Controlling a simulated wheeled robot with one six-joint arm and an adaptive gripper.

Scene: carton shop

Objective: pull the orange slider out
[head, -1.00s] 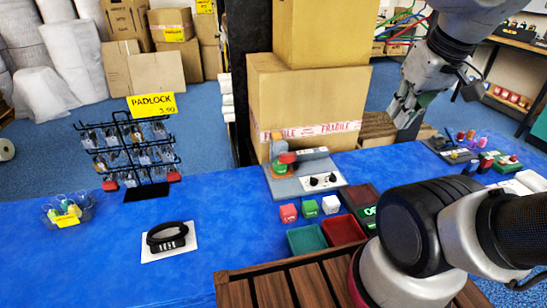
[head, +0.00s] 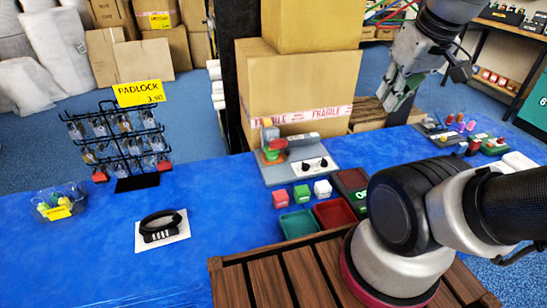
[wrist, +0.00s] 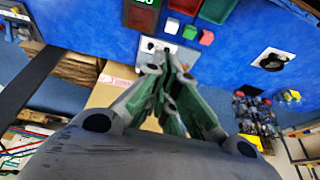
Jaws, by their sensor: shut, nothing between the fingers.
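A grey device (head: 306,153) stands on the blue table in front of the cartons. In the wrist view my gripper (wrist: 166,72) hides most of the device; the orange piece does not show there.
Red, green and white cubes (head: 301,193) and green and red trays (head: 298,223) lie in front of the device. A padlock rack (head: 120,140) and a black lock on a white card (head: 160,231) are at left. Tall cartons (head: 292,90) stand behind. The blue table between is clear.

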